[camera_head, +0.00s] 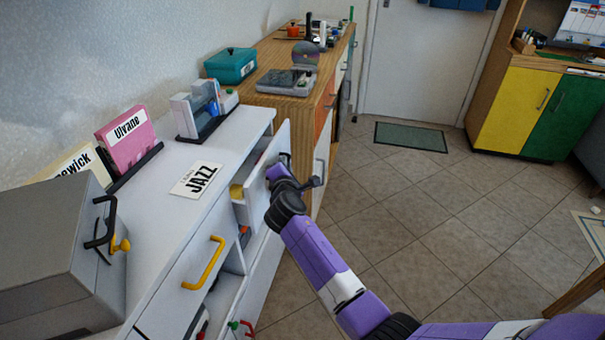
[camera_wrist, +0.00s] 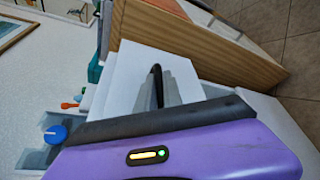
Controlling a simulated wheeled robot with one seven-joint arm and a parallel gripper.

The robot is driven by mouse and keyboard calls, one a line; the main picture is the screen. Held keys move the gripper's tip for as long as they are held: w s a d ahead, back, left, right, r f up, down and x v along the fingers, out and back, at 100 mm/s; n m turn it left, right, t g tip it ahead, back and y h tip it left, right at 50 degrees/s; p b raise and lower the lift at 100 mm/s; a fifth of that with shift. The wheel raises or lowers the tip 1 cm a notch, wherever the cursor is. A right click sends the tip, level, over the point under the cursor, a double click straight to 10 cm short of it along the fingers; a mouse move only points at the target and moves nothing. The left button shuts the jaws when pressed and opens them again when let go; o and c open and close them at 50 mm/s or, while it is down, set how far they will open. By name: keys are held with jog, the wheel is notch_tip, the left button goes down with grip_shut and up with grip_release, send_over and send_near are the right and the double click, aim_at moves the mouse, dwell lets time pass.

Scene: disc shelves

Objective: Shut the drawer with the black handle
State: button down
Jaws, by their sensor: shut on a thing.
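The drawer (camera_head: 260,172) with the black handle is a white drawer at the far end of the white cabinet, and it stands pulled out. In the wrist view its white front (camera_wrist: 185,68) faces me. Its black handle (camera_head: 286,155) sticks out from the front; it also shows in the wrist view (camera_wrist: 156,74), between the grey fingers of my gripper (camera_wrist: 159,93). My gripper (camera_head: 282,172) is shut on this handle. In the head view my wrist hides the fingertips and part of the drawer front.
The white cabinet (camera_head: 224,142) carries a JAZZ sleeve (camera_head: 197,179), a pink Ulvane sleeve (camera_head: 127,140) and a grey box (camera_head: 50,250). A yellow handle (camera_head: 204,263) is on a nearer front. A wooden counter (camera_head: 300,95) stands beyond. The tiled floor (camera_head: 420,220) at right is open.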

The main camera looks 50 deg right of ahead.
aim_at(269, 163)
jog(key=w, duration=0.1)
jog(key=w+a+b, duration=0.1)
jog(key=w, duration=0.1)
jog(key=w+a, duration=0.1)
jog(key=shift+w+f+b, duration=0.1)
jog(key=shift+w+b, duration=0.15)
jog(key=shift+b, duration=0.05)
jog(key=shift+w+a, duration=0.2)
jog(key=shift+w, duration=0.15)
jog(key=c, duration=1.8)
grip_release()
jog(key=shift+o, duration=0.2)
jog(key=p+v, duration=0.1)
jog(key=v, duration=0.7)
jog(key=shift+d+p, duration=0.15)
jog(key=shift+p, duration=0.15)
